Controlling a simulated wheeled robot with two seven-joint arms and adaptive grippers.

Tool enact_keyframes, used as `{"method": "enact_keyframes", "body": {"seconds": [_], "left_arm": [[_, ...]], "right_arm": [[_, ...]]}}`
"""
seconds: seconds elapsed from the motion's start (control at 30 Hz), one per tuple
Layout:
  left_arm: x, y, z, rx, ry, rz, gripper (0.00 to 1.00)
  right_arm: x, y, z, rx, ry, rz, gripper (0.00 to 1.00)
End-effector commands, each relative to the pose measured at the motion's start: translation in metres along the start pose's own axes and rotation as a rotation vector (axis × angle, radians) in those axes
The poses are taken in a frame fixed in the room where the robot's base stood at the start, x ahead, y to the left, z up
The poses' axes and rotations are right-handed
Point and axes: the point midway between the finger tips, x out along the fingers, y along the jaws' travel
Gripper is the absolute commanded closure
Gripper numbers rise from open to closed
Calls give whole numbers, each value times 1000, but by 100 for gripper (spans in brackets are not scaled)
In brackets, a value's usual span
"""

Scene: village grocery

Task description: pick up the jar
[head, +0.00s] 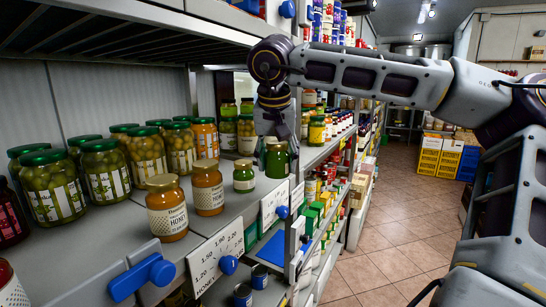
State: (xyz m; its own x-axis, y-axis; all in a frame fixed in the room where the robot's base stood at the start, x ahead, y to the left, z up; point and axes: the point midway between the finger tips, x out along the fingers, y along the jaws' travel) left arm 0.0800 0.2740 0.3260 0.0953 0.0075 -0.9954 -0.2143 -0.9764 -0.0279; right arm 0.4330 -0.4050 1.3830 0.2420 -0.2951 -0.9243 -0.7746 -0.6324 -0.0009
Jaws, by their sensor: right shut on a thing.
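My right gripper (278,138) reaches down from the arm that comes in from the right. Its fingers are shut on a green jar (277,162) near the front edge of the shelf. The fingers cover the upper part of this jar, and its body shows below them, upright. I cannot tell if its base touches the shelf. My left gripper is not in view.
Two honey jars (167,208) (208,188) stand near the shelf's front edge. Several green-lidded jars (52,187) line the back. Price rails with blue knobs (228,265) run along the front. The tiled aisle (385,250) on the right is clear.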

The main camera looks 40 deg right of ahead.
Motion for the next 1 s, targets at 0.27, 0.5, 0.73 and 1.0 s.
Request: {"method": "enact_keyframes", "body": {"seconds": [0.27,0.5,0.73,1.0], "left_arm": [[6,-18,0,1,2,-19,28],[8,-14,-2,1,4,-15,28],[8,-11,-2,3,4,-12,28],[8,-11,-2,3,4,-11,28]], "right_arm": [[-11,12,27,0,2,-1,82],[-15,16,36,1,3,0,82],[-16,16,36,1,2,0,82],[-16,16,36,1,2,0,82]]}}
